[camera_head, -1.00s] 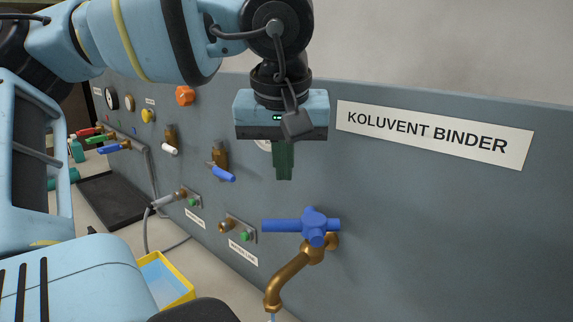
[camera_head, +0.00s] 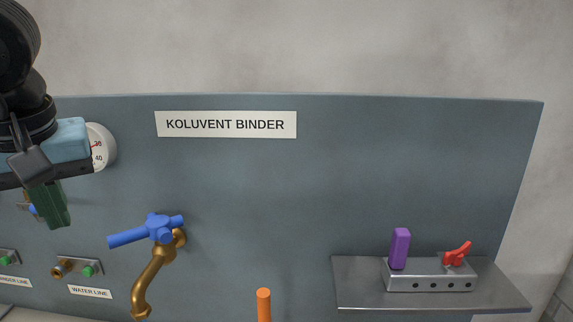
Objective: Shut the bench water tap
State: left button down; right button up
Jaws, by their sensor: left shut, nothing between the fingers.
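The brass tap (camera_head: 149,279) sticks out from the grey panel and bends down to a spout at the bottom edge of the head view. Its blue handle (camera_head: 158,227) has a hub and a long lever pointing left and slightly down. My left gripper (camera_head: 62,222) is at the left edge, its green fingers shut and empty. It hangs to the left of the lever tip, with a visible gap between them. What lies below the spout is out of frame. My right gripper is not in view.
A plate labelled WATER LINE (camera_head: 90,292) lies left of the tap. A white round gauge (camera_head: 99,148) is partly behind my left gripper. An orange post (camera_head: 264,305) rises at the bottom. A metal shelf (camera_head: 355,296) at right bears a grey block (camera_head: 430,276) with purple and red levers.

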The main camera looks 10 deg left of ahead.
aim_at(159, 228)
jog(key=k, duration=1.15)
